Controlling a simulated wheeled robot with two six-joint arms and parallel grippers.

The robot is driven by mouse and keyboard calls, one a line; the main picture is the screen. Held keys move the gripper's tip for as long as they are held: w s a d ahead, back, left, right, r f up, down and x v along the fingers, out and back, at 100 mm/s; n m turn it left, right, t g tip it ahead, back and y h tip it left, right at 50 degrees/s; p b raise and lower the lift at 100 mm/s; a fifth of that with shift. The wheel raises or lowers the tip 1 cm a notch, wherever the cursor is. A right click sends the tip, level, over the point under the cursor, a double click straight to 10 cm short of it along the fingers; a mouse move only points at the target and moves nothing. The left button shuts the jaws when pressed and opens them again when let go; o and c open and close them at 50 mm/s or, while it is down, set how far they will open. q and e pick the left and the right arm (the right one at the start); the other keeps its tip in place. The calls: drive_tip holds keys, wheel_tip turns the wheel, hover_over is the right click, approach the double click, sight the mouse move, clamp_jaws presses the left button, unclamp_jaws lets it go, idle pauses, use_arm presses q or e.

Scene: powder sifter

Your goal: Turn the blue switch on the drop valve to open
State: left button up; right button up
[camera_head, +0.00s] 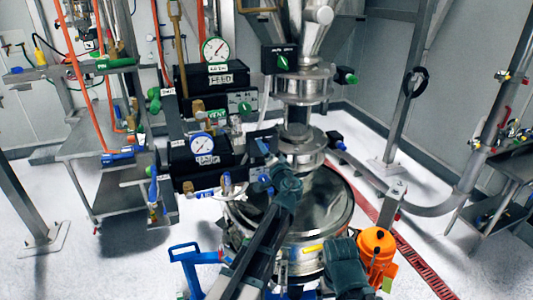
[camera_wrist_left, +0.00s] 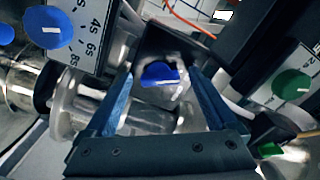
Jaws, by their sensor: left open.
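In the left wrist view, the blue switch (camera_wrist_left: 160,75) is a round knob with a white mark, on a dark box. My left gripper (camera_wrist_left: 159,88) is open, with one blue finger on either side of the switch; I cannot tell whether either finger touches it.
In the left wrist view, a blue knob with a numbered scale (camera_wrist_left: 48,27) is at upper left and a green knob (camera_wrist_left: 291,84) at right.

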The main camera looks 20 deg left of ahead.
use_arm(q)
drive_tip(key=c, duration=1.4)
drive_tip(key=shift+m, duration=0.4)
drive_tip(key=m, duration=1)
drive_tip(key=shift+d+r+m, duration=0.1)
drive_tip(key=shift+d+m, duration=0.05)
drive_tip(key=shift+m, duration=0.55)
drive_tip(key=o, duration=1.4)
